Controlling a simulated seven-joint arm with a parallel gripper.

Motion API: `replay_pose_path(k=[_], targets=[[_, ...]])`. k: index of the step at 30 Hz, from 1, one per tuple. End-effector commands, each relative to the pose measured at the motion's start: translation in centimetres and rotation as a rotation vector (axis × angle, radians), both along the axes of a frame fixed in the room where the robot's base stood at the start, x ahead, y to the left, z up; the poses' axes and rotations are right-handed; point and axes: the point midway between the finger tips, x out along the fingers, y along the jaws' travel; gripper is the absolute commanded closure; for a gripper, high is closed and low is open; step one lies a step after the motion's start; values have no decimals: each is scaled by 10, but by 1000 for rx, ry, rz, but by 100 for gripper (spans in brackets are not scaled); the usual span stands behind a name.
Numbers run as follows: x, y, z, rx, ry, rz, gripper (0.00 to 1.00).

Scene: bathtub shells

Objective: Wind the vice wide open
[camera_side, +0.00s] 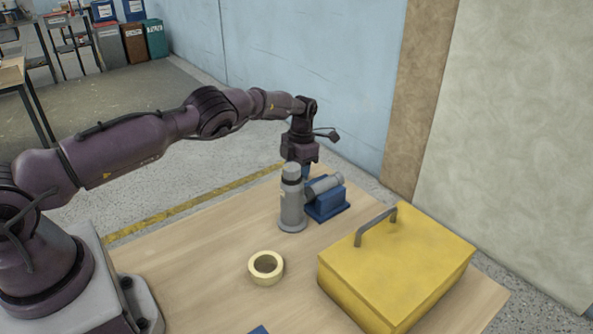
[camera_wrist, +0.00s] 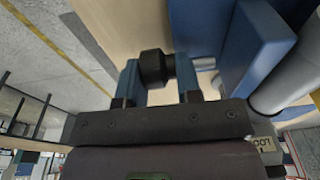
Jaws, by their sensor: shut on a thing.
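The blue vice (camera_side: 328,207) stands on the wooden table, with a grey cylindrical part (camera_side: 323,186) lying across its top. In the wrist view its blue body (camera_wrist: 258,48) fills the upper right. My gripper (camera_side: 305,171) is low at the vice's far left side, partly hidden behind a grey flask. In the wrist view my gripper (camera_wrist: 158,76) has its two blue fingers on either side of a dark round knob (camera_wrist: 154,66), shut on it. The knob sits beside the vice; its link to the vice is not clear. The jaw gap cannot be made out.
The grey flask (camera_side: 292,205) stands upright close to the vice's left. A yellow toolbox (camera_side: 410,265) with a raised handle stands at the right front. A cream tape roll (camera_side: 266,267) lies at the front. The table's left part is clear.

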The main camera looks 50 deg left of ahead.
Motion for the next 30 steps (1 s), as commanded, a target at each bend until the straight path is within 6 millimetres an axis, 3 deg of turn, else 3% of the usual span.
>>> replay_pose_path(k=[1,20,21,23,30], targets=[[1,11,1,22,-6,5,92],[1,11,3,22,19,5,92],[1,11,3,22,19,5,66],[1,10,3,21,20,5,52],[1,8,2,15,23,4,52]])
